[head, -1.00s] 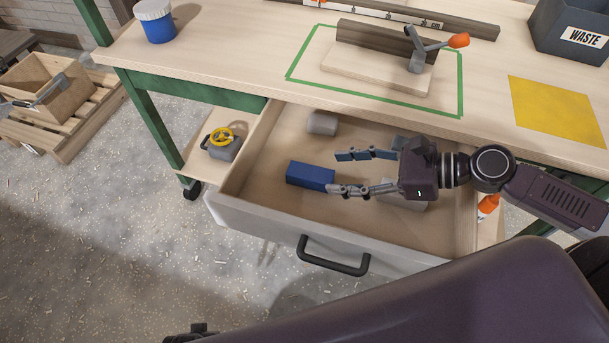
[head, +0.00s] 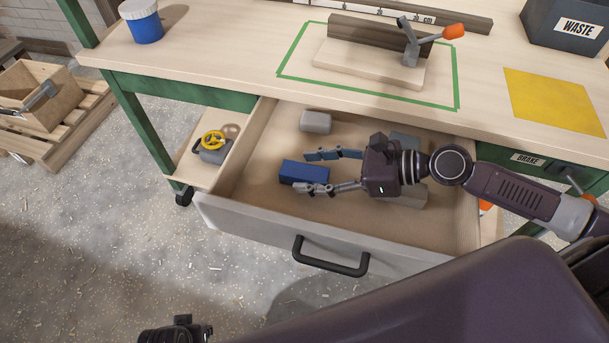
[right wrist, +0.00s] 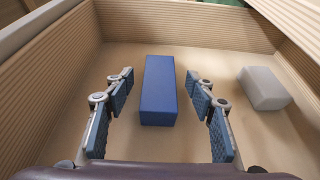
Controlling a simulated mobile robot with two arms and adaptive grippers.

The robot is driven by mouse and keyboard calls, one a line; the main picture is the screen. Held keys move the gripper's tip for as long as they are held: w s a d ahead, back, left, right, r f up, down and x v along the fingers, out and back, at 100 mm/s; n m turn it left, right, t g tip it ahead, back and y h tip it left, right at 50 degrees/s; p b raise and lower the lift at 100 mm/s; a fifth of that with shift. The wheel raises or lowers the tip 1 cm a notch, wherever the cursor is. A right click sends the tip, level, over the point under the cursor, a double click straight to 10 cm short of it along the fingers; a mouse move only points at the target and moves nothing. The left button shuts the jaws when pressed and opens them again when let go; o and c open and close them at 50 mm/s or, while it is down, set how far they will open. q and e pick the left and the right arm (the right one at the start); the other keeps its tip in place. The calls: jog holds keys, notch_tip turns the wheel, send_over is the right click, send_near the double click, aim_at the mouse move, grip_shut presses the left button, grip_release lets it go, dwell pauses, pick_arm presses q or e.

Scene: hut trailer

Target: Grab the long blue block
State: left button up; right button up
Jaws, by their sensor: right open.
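The long blue block (head: 303,172) lies in the open drawer (head: 345,237), left of its middle. In the right wrist view the blue block (right wrist: 158,92) lies lengthwise between the fingers, with a gap on each side. My right gripper (head: 320,172) is open and empty, its fingertips at the block's right end; in the wrist view the gripper (right wrist: 160,88) straddles the near part of the block. Part of my left gripper (head: 176,331) may show at the bottom edge, too little to tell its state.
A short grey block (head: 315,122) lies behind the blue one, and also shows in the wrist view (right wrist: 264,88). Another grey block (head: 412,196) is partly hidden under my right gripper. The drawer walls surround them. The workbench top (head: 230,50) overhangs the drawer's back.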

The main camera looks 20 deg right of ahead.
jog(key=shift+x, duration=0.95)
jog(key=shift+c, duration=0.2)
jog(key=c, duration=1.2)
jog(key=shift+r, duration=0.2)
